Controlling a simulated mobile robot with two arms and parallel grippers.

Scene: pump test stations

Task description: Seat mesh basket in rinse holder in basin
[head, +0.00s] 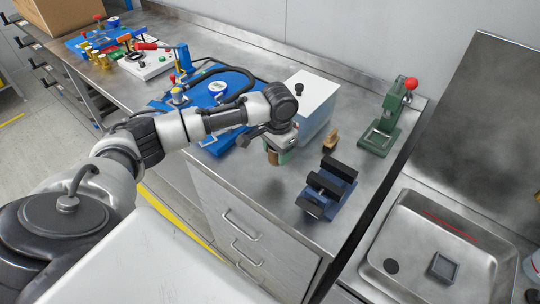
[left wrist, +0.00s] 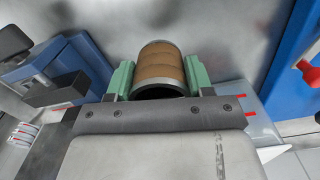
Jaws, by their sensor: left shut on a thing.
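The mesh basket (left wrist: 160,66) is a brown cylinder with grey metal rims. My left gripper (head: 279,156) is shut on it, with a green finger on each side in the left wrist view. In the head view the basket (head: 273,158) is mostly hidden by the gripper and appears held above the steel bench. The rinse holder (head: 444,268) looks like a small grey square frame on the floor of the steel basin (head: 409,230), at the lower right, well away from the gripper. My right gripper is not in view.
A blue and black vise (head: 327,188) stands between the gripper and the basin. A wooden brush (head: 331,140), a green press (head: 385,125) with a red knob and a white-topped box (head: 312,96) stand behind. A dark round drain (head: 391,266) lies left of the holder.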

